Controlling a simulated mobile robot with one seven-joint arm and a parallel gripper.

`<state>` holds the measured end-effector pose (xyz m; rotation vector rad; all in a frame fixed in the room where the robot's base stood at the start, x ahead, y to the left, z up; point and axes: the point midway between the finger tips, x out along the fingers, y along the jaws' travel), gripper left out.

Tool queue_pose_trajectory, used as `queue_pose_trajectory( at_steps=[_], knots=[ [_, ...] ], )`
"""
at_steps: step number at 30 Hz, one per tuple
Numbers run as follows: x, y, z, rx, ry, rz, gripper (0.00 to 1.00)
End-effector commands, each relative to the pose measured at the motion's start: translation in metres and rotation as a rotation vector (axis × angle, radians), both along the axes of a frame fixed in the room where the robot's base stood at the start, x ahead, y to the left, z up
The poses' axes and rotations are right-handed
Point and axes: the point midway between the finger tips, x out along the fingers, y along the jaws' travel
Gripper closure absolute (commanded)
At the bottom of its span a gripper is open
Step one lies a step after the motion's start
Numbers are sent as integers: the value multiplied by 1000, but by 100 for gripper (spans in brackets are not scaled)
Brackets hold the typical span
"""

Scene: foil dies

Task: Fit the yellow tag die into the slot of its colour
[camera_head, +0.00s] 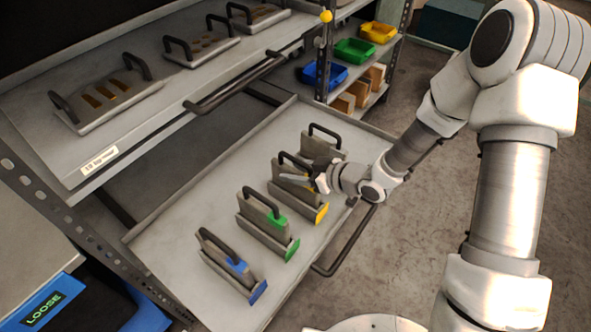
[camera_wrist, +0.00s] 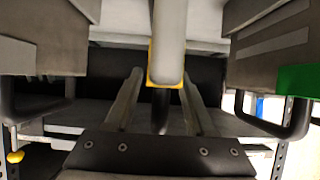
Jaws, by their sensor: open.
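The yellow tag die (camera_head: 283,172) is a grey upright plate with a dark handle, on the pull-out tray, partly hidden by my gripper. Below it is a grey slot block with a yellow end (camera_head: 321,213). My gripper (camera_head: 297,179) is open at the die's upper part. In the wrist view, its two fingers (camera_wrist: 162,98) lie either side of a pale, yellow-edged piece (camera_wrist: 167,45) and a dark handle part (camera_wrist: 160,110). I cannot tell whether they touch it, or how deep the die sits in the slot.
Green (camera_head: 262,212) and blue (camera_head: 222,255) tag dies stand nearer on the tray (camera_head: 190,200); another grey die (camera_head: 322,150) stands behind. A shelf above holds several handled plates (camera_head: 105,90). Blue, green and yellow bins (camera_head: 355,50) stand at back right. Floor right of the tray is clear.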

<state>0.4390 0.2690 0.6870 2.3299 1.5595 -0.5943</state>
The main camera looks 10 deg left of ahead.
Motion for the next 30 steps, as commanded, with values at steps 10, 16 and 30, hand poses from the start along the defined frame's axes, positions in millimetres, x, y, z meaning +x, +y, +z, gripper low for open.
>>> queue_pose_trajectory(
  at_steps=[10,16,30],
  knots=[
    [-23,-60,38,-2,1,-7,45],
    [-34,-86,52,-1,0,-4,45],
    [-30,-106,60,-59,-16,-34,45]
  ],
)
